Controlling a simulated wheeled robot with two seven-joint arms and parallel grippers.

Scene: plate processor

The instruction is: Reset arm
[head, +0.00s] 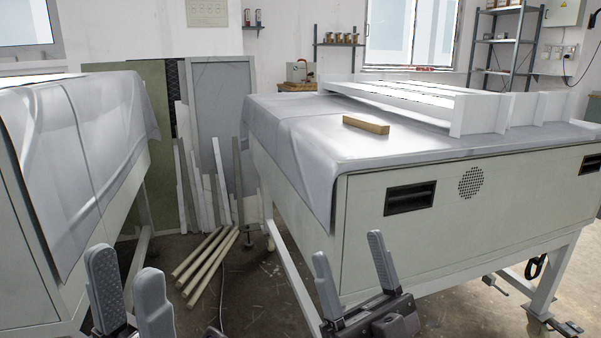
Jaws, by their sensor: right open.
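My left gripper (131,292) is at the lower left of the head view, in front of the left machine. Its two grey fingers stand apart with nothing seen between them; its base is cut off by the frame's bottom edge. My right gripper (350,272) is at the lower middle, in front of the right machine's near corner. Its two fingers point up and are spread apart, with nothing between them. Neither gripper appears to hold anything.
A light-green plate processor (440,240) stands at right under a grey cover (290,125), bearing a wooden block (366,125) and a white frame (480,112). Another covered machine (75,130) stands at left. Poles (207,262) lie on the floor between them.

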